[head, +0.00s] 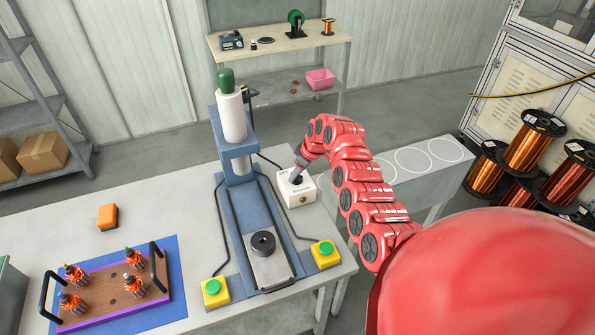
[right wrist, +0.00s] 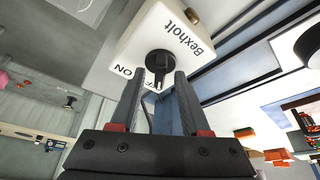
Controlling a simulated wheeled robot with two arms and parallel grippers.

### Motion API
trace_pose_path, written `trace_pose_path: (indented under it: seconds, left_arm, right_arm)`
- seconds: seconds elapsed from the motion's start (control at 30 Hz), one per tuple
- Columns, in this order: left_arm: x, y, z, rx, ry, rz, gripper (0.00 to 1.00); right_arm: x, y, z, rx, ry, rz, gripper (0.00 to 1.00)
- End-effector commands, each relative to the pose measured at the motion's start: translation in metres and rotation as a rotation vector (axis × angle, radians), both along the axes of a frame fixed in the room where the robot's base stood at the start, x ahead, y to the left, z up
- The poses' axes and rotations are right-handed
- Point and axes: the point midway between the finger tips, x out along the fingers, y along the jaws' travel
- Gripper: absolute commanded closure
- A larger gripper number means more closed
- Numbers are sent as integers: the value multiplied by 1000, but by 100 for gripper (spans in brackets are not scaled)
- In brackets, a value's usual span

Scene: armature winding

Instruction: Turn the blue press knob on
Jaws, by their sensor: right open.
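The blue press (head: 232,160) stands on the near table, with a white cylinder and green cap on top. A white control box (head: 297,193) marked "Bexholt" sits beside it on the right. In the right wrist view the box (right wrist: 150,28) carries a dark knob (right wrist: 159,63) with ON lettering to its lower left. The knob's bar points down in that view, over partly hidden lettering ending in F. My right gripper (head: 299,174) is at the knob; in the wrist view its open fingers (right wrist: 158,80) lie either side of the bar. Contact cannot be told. My left gripper is out of view.
Two yellow boxes with green buttons (head: 214,290) (head: 324,252) flank the press base. A purple tray (head: 112,302) with several copper-wound armatures is at the lower left, near an orange block (head: 107,217). Copper spools (head: 533,143) stand at the right.

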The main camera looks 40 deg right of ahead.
Motion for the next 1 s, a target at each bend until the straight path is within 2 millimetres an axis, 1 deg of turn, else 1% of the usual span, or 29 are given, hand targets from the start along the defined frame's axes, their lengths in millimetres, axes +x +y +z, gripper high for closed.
trace_pose_path:
  seconds: [0.23,0.27,0.3,0.37,0.4,0.5,1.0]
  left_arm:
    - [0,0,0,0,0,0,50]
    - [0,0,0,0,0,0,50]
    - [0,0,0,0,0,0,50]
    - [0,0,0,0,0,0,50]
    - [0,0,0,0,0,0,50]
    - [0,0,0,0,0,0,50]
    - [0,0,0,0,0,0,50]
  right_arm:
    - [0,0,0,0,0,0,54]
    - [0,0,0,-1,0,0,57]
    - [0,0,0,0,0,0,65]
    - [0,0,0,0,0,0,75]
    - [0,0,0,0,0,0,83]
    - [0,0,0,0,0,0,100]
    - [1,0,1,-1,-2,-27,100]
